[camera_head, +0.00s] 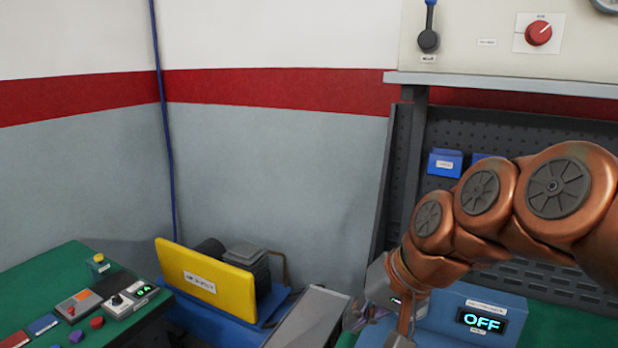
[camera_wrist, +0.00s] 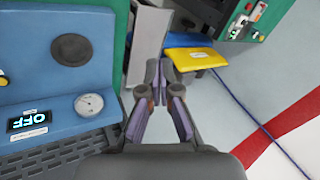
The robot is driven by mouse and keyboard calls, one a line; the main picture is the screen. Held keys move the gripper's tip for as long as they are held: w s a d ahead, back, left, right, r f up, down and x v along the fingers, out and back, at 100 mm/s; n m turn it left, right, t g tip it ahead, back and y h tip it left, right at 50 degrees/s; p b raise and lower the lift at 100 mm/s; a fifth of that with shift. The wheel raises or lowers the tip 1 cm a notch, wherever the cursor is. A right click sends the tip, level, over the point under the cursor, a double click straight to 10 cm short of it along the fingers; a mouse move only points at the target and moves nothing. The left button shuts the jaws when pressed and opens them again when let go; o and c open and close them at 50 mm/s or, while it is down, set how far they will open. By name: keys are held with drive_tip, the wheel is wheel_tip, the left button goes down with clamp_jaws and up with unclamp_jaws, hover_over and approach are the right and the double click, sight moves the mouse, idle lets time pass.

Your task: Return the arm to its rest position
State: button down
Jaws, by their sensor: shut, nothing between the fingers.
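My arm is copper-coloured with dark round joint caps. It reaches in from the right edge of the head view and bends down to its wrist. My gripper (camera_wrist: 160,72) is shut and empty in the wrist view, its two dark and purple fingers close together at the tips. In the head view only a small part of my gripper (camera_head: 359,316) shows, low in the middle, partly hidden by my wrist. It hangs beside a blue test box (camera_head: 505,301) with a lit OFF display (camera_head: 481,322). The box also shows at the left of the wrist view (camera_wrist: 45,88).
A yellow panel (camera_head: 205,283) stands before a dark machine left of my gripper. A grey metal box (camera_head: 308,320) lies between them. A green bench (camera_head: 45,275) with buttons is at left. A pegboard (camera_head: 520,135) and a shelf (camera_head: 510,86) stand behind my arm.

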drive_tip(key=s+d+f+n+g+h, duration=0.1)
drive_tip(key=s+d+f+g+h, duration=0.1)
drive_tip(key=s+d+f, duration=0.3)
drive_tip(key=s+d+f+n+g+h, duration=0.1)
drive_tip(key=s+d+f+g+h, duration=0.2)
drive_tip(key=s, duration=1.1)
wheel_tip(320, 180, down, 7)
drive_tip(key=d, duration=0.3)
drive_tip(key=shift+s+r, duration=0.2)
